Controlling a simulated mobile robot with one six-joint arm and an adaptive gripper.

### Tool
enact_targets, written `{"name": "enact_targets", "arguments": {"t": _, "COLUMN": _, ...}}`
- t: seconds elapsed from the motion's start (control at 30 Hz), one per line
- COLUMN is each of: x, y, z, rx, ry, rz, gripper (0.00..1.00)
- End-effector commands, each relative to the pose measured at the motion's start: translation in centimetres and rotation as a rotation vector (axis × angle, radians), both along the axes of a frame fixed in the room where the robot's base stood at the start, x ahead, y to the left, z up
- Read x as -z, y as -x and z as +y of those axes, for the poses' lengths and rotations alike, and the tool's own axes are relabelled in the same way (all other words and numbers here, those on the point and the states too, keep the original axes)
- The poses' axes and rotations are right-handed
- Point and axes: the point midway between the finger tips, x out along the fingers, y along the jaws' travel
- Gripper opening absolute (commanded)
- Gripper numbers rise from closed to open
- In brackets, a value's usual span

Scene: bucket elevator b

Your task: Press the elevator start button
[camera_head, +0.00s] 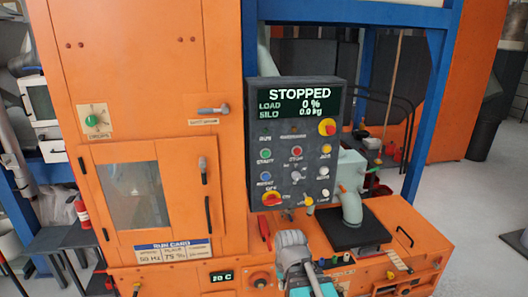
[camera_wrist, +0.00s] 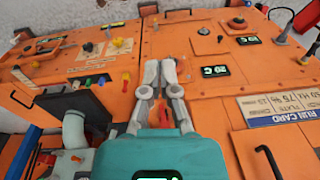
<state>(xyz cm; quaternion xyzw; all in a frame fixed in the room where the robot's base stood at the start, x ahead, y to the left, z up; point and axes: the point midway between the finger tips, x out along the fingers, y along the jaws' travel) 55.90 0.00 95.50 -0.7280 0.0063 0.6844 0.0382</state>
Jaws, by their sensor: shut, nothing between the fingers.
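The dark control panel (camera_head: 296,90) stands on the orange machine in the head view, its display reading STOPPED, load 0 % and silo 0.0 kg. The green start button (camera_head: 265,153) is at the panel's left, with a red button (camera_head: 296,151) to its right. My gripper (camera_head: 291,238) is below the panel in the head view, clearly apart from the start button in the picture. In the wrist view my gripper (camera_wrist: 168,64) has its grey fingers together with nothing held, over orange machine surface. I cannot make out the start button in the wrist view.
A grey-green pipe (camera_head: 350,205) stands right of my gripper. A blue post (camera_head: 433,100) rises at the right.

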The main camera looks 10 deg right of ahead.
Motion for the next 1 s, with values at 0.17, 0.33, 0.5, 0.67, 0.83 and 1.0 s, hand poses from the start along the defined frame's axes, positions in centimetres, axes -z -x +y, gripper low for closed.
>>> {"name": "enact_targets", "arguments": {"t": 0.17, "x": -4.3, "y": -3.1, "z": 0.0, "rx": 0.100, "ry": -0.066, "rz": -0.082, "gripper": 0.00}}
{"name": "enact_targets", "arguments": {"t": 0.33, "x": -8.3, "y": -6.4, "z": 0.4, "rx": 0.215, "ry": -0.152, "rz": -0.170, "gripper": 0.00}}
{"name": "enact_targets", "arguments": {"t": 0.5, "x": -12.5, "y": -9.7, "z": 0.5, "rx": 0.338, "ry": -0.244, "rz": -0.252, "gripper": 0.00}}
{"name": "enact_targets", "arguments": {"t": 0.67, "x": -16.6, "y": -12.8, "z": 0.5, "rx": 0.457, "ry": -0.338, "rz": -0.325, "gripper": 0.00}}
{"name": "enact_targets", "arguments": {"t": 0.83, "x": -21.2, "y": -15.9, "z": 0.2, "rx": 0.585, "ry": -0.442, "rz": -0.396, "gripper": 0.00}}
{"name": "enact_targets", "arguments": {"t": 1.0, "x": -25.3, "y": -18.6, "z": -0.4, "rx": 0.703, "ry": -0.542, "rz": -0.455, "gripper": 0.00}}
